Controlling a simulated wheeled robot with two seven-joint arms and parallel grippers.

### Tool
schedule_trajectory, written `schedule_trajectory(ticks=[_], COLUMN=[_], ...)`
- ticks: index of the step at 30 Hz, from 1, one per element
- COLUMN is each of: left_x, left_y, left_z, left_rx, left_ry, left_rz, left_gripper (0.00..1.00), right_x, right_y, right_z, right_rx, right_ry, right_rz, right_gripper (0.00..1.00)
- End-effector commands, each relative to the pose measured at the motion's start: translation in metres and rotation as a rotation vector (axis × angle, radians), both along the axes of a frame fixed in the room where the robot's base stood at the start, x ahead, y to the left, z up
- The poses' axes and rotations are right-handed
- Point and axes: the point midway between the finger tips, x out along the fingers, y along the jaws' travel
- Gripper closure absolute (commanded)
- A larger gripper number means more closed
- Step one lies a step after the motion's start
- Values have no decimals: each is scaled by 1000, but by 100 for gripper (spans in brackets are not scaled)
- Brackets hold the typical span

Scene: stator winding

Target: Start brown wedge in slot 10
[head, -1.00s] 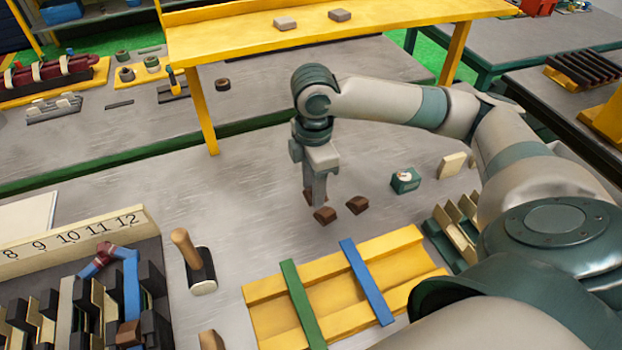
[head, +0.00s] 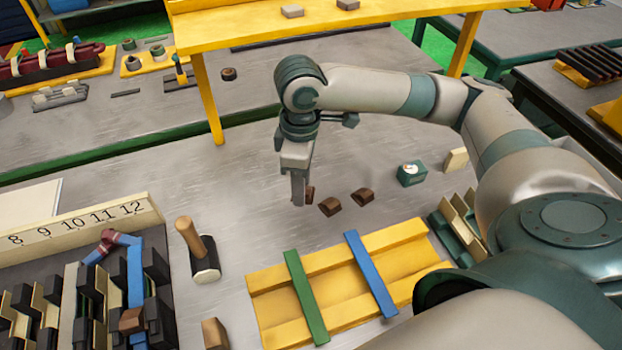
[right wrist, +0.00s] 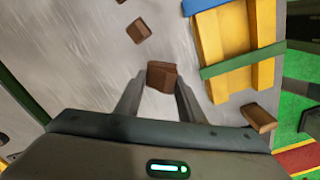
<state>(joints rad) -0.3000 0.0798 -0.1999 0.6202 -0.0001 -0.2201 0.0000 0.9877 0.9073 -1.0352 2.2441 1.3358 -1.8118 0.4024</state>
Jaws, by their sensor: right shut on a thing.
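My right gripper (head: 298,196) points down over the grey table, shut on a brown wedge (head: 310,194). In the right wrist view this wedge (right wrist: 162,75) sits between the two fingertips (right wrist: 157,98). Two more brown wedges, one nearer (head: 330,206) and one farther right (head: 363,196), lie beside it. The slotted stator block (head: 162,268) is at the lower left, with a number strip (head: 80,228) showing 8 to 12 behind it. Slot 10 lies below its number, its inside hard to make out. My left gripper is not in view.
A yellow tray (head: 262,285) with a green bar (head: 305,298) and a blue bar (head: 370,272) lies in front. A mallet (head: 204,258) stands between tray and stator. A blue coil (head: 134,272) and a brown block (head: 132,320) are at the stator's right end.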

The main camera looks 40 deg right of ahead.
Motion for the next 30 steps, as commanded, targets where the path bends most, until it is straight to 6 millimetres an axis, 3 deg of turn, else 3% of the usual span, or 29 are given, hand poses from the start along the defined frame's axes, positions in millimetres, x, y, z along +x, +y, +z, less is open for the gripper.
schedule_trajectory(ticks=[18,30], left_x=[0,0], left_y=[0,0], left_z=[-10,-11], left_rx=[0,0], left_ry=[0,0], left_rz=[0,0], left_gripper=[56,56], right_x=[-4,-6], right_y=[50,57], right_z=[9,10], right_rx=[-12,-16], right_ry=[5,5], right_rz=[-693,-812], right_gripper=[87,87])
